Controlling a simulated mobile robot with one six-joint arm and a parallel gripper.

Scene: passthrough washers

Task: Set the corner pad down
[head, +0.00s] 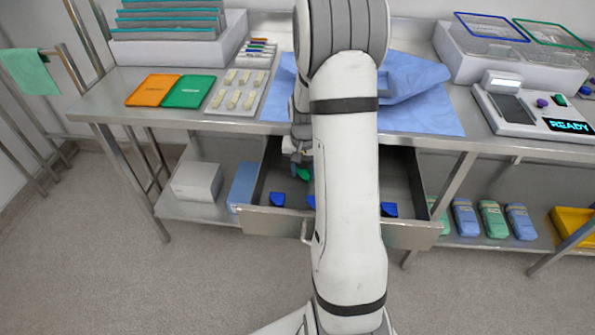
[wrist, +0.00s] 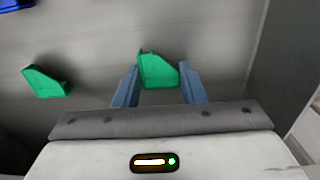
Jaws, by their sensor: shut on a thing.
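My gripper (wrist: 159,84) is shut on a green corner pad (wrist: 158,70), a small angular block held between the blue-grey fingertips in the wrist view. In the head view my gripper (head: 298,158) is low inside the open drawer (head: 270,222), partly hidden by my arm. A green pad (head: 303,174) shows just below it there. I cannot tell if the held pad touches the drawer floor. A second green pad (wrist: 45,82) lies to the left in the wrist view. Blue pads lie in the drawer's front, at left (head: 277,199) and right (head: 389,210).
The steel table (head: 100,100) overhangs the drawer and carries blue drape (head: 420,115), a tray (head: 240,92) of pale pieces and a device (head: 530,105) reading READY. Drawer walls stand close around my gripper. The lower shelf holds boxes and packs.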

